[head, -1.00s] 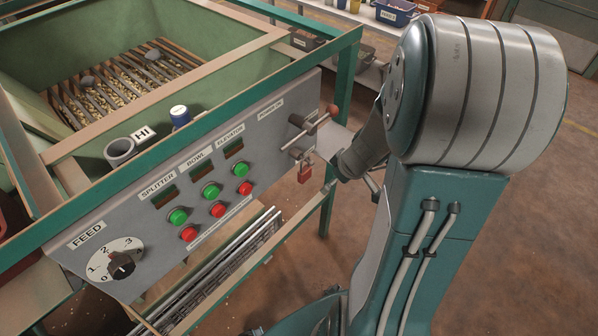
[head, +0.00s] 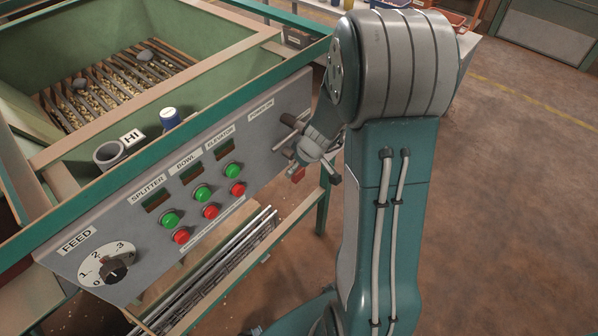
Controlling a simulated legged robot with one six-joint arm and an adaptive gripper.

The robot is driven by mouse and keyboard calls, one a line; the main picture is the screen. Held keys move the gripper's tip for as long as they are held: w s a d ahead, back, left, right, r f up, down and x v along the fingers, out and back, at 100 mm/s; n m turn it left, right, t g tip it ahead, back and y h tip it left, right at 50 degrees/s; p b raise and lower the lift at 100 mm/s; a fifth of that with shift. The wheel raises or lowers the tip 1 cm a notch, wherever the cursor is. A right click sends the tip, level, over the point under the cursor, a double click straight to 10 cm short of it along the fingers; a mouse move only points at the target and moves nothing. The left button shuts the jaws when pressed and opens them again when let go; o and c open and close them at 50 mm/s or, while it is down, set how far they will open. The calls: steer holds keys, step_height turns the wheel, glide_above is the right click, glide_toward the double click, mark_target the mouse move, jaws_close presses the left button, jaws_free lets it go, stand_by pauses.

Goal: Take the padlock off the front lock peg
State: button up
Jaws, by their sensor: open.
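The red padlock (head: 299,175) hangs at the right end of the grey control panel, below the POWER ON label. Only a small red part of it shows. My gripper (head: 313,165) is open in front of that end of the panel, with one finger by the padlock and the other out to the right. The gripper hides the lock peg and the padlock's shackle. I cannot tell whether a finger touches the padlock.
The panel (head: 135,215) carries a FEED dial (head: 109,267) and green and red buttons. A green hopper (head: 55,38) with a slatted grate stands behind it. Floor at right is clear.

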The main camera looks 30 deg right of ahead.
steer(key=shift+a, duration=0.25)
steer(key=c, duration=1.3)
steer(key=shift+d+r, duration=0.1)
steer(key=shift+r, duration=0.05)
